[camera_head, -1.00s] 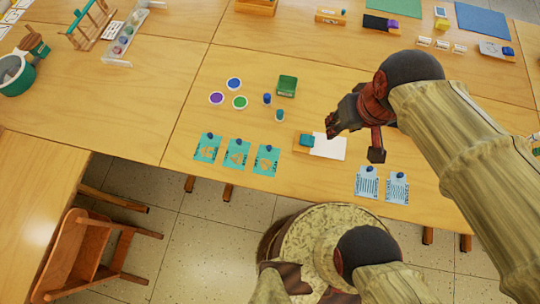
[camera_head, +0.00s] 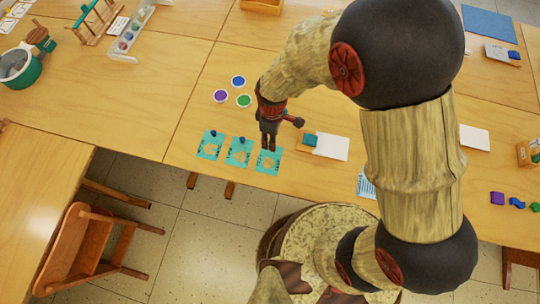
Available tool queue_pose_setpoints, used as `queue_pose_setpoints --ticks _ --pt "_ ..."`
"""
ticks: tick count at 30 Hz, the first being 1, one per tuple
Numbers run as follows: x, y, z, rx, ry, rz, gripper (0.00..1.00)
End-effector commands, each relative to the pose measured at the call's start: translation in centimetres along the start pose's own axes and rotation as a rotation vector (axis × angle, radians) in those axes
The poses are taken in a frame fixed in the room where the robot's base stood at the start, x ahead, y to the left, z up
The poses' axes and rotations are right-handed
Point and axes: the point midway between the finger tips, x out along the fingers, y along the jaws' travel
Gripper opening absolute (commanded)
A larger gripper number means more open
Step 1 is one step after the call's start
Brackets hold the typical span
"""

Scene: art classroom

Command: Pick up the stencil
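Three teal cards with cut-out-like shapes, which look like stencils, lie in a row near the table's front edge: a left card (camera_head: 209,147), a middle card (camera_head: 239,153) and a right card (camera_head: 270,163). A small dark blue piece shows at the top of the left and middle cards. My gripper (camera_head: 268,149) points down over the upper part of the right card and hides that spot. Its fingers look close together, but whether they touch or hold anything is too small to tell.
Blue (camera_head: 238,82), purple (camera_head: 220,96) and green (camera_head: 244,101) discs lie behind the cards. A wooden tray with a teal block (camera_head: 310,140) and a white sheet (camera_head: 331,149) lies to the right. My arm hides much of the table's right side.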

Motion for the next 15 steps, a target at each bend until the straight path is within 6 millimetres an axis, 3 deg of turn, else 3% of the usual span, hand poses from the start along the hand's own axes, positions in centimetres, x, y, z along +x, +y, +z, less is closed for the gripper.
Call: queue_pose_setpoints --ticks 15 --pt "3.5 0.4 -0.2 -0.072 0.008 0.009 0.38"
